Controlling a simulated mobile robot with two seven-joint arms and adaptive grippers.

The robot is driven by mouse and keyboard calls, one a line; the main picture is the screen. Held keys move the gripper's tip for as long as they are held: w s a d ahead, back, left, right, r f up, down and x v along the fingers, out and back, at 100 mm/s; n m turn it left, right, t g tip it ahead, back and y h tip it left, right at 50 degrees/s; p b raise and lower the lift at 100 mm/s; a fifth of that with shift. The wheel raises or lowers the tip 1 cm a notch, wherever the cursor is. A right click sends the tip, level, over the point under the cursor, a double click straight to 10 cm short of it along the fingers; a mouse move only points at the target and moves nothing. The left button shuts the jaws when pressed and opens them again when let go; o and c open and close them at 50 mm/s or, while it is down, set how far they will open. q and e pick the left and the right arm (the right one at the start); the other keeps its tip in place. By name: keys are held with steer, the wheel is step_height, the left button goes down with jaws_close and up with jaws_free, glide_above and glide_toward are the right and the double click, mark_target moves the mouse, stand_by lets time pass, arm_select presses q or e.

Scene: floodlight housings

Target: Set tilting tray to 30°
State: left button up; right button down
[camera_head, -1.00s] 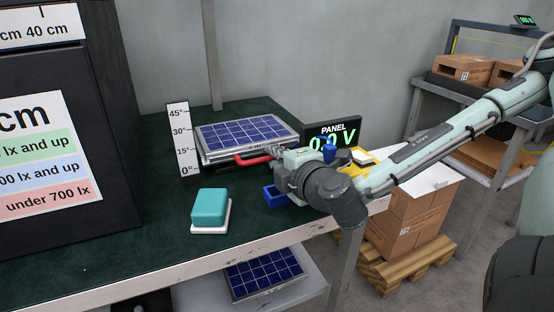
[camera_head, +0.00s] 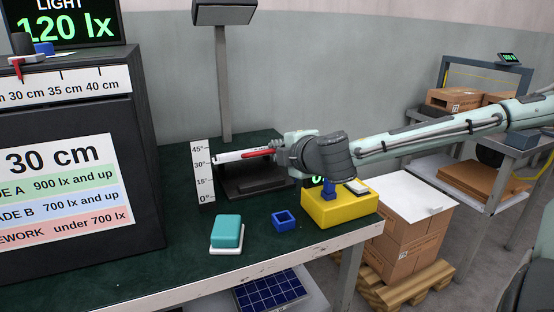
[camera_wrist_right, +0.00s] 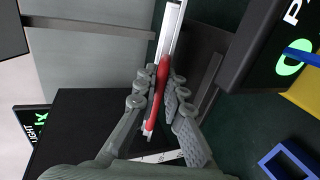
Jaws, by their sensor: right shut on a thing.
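The tilting tray (camera_head: 228,157) is raised off its dark base (camera_head: 250,185) and shows almost edge-on, its solar-panel face out of sight. Its red handle (camera_head: 257,154) is in my right gripper (camera_head: 279,152), which is shut on it. In the right wrist view the gripper's fingers (camera_wrist_right: 155,95) lie on both sides of the red handle (camera_wrist_right: 160,80), beside the tray's silver edge (camera_wrist_right: 170,30). The white angle scale (camera_head: 203,173) stands left of the tray; the tray's left end is level with about the 30° mark. My left gripper is not in view.
A teal block on a white pad (camera_head: 227,231), a blue square frame (camera_head: 285,221) and a yellow box (camera_head: 340,207) are on the green bench. The PANEL display is mostly behind my arm. The dark light box (camera_head: 75,165) stands left, reading 120 lx (camera_head: 65,27).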

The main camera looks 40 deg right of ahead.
steer(key=shift+w+d+r, duration=0.2)
steer(key=shift+w+r, duration=0.15)
steer(key=shift+r, duration=0.4)
steer(key=c, duration=1.6)
jaws_free()
steer(key=shift+s, duration=0.1)
steer(key=v, duration=0.7)
steer(key=shift+s, duration=0.15)
